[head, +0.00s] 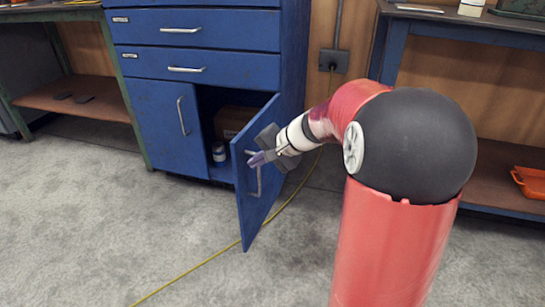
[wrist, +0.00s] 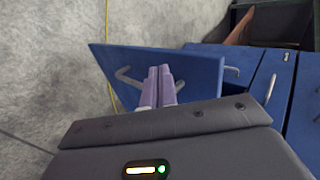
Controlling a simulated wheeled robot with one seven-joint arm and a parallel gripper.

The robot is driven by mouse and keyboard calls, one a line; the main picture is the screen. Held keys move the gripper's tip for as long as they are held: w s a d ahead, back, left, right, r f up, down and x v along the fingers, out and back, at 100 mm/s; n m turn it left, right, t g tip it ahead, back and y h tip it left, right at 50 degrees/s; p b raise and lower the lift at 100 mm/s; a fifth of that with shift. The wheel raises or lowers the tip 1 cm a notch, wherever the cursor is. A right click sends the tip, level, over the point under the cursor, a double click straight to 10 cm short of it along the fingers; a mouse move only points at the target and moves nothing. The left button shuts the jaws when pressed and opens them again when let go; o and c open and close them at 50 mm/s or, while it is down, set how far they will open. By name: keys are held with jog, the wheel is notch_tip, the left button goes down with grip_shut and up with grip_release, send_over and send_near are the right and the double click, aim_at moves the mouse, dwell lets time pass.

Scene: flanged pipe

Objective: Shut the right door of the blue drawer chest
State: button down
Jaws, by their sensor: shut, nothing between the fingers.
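The blue drawer chest (head: 215,65) stands at the back, with two drawers above a cupboard. Its right door (head: 258,195) is swung open toward me, and its outer face with a bent handle shows. Its left door (head: 168,125) is shut. In the wrist view the right door (wrist: 200,72) lies beyond my fingertips, with its handle (wrist: 128,77) left of them. My gripper (head: 257,160) is shut and empty, in front of the upper part of the door's outer face. Its purple fingers (wrist: 159,72) are together; whether they touch the door I cannot tell.
A yellow cable (head: 205,262) runs over the floor past the door to a wall socket (head: 333,61). Workbenches stand on both sides. The floor at front left is clear.

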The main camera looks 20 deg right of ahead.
jog(key=shift+w+a+r, duration=0.15)
jog(key=shift+w+a, duration=0.8)
jog(key=shift+a, duration=0.15)
